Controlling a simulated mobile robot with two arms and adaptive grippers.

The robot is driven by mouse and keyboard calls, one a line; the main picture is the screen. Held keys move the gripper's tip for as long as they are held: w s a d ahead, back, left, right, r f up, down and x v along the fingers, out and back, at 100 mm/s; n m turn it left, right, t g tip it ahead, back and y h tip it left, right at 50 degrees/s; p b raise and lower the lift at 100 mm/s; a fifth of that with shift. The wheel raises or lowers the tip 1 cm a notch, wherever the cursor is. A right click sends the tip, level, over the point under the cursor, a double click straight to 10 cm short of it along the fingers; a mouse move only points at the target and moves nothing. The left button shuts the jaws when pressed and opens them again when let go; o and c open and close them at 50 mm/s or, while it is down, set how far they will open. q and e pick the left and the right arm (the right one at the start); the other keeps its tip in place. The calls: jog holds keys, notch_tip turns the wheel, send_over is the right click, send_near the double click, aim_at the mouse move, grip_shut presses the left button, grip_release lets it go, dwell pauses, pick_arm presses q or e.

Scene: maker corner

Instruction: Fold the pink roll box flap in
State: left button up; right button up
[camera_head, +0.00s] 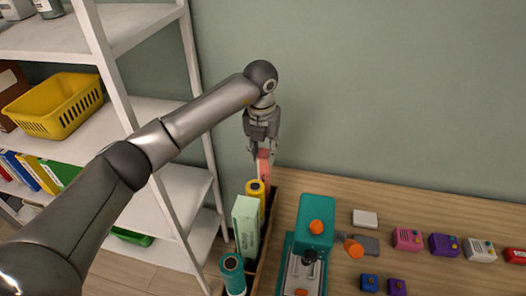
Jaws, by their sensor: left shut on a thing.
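The pink roll box (264,172) stands upright at the far end of a narrow brown holder (279,211) on the wooden table. My left gripper (262,153) points down at it from above, and its fingers are shut on its upper part. The gripper hides part of the box, and I cannot make out the flap clearly. My right gripper is not in view.
In front of the pink box stand a yellow roll (256,189), a pale green box (246,225) and a teal roll (232,270). A teal machine (316,228) with orange knobs stands right of the holder. Small coloured boxes (444,244) lie farther right. A white shelf (186,190) stands left.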

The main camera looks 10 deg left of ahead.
pick_arm(q)
jog(key=o, duration=1)
jog(key=shift+o, duration=0.2)
jog(key=shift+r, duration=0.1)
notch_tip(320, 180, up, 12)
jog(key=shift+s, duration=0.45)
